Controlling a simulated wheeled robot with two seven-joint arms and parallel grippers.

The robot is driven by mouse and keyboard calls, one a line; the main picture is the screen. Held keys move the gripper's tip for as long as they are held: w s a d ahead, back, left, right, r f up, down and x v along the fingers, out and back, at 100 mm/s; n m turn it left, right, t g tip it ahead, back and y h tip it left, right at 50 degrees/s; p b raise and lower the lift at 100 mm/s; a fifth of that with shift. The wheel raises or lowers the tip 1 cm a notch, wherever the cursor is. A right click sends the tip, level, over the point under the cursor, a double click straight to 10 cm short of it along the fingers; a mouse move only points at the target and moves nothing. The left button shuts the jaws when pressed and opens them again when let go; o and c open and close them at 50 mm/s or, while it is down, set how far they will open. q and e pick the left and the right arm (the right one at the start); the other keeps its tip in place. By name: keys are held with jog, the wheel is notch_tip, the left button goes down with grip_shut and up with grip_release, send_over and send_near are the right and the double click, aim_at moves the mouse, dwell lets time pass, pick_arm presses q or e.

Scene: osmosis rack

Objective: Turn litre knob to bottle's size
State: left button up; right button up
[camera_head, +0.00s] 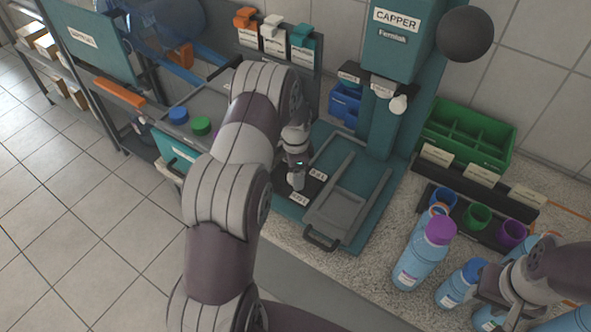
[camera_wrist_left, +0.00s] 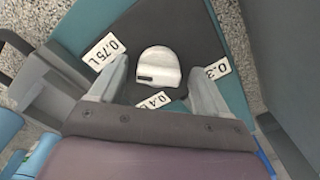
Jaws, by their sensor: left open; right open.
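The litre knob (camera_wrist_left: 158,60) is a light grey knob with a dark mark, on a dark plate in the left wrist view. Around it are the labels 0.75 L (camera_wrist_left: 103,52), 0.4 L (camera_wrist_left: 155,101) and one starting 0.3 (camera_wrist_left: 216,70). My left gripper (camera_wrist_left: 158,72) is open with a finger on either side of the knob; I cannot tell whether they touch it. In the head view my left gripper (camera_head: 297,182) is over the capper's base and hides the knob. My right gripper (camera_head: 497,292) is open among the bottles, near a blue-capped bottle (camera_head: 458,288).
The teal capper (camera_head: 398,50) stands behind the grey sliding tray (camera_head: 345,205). A tall purple-capped bottle (camera_head: 422,262) stands on the counter at right. Behind it are coloured cups (camera_head: 477,216) and a green divided bin (camera_head: 467,137).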

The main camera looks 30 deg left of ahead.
pick_arm(q)
notch_tip(320, 180, up, 13)
jog(key=b, duration=0.2)
jog(key=shift+f, duration=0.15)
jog(key=s+d+n, duration=0.5)
jog(key=s+d, duration=0.1)
jog(key=s, duration=0.4)
jog(key=s+d+n+t, duration=0.1)
jog(key=s+d+n, duration=0.3)
jog(key=s, duration=0.6)
jog(key=shift+d+r+n, duration=0.25)
jog(key=shift+d+n, duration=0.15)
jog(key=shift+d, duration=0.65)
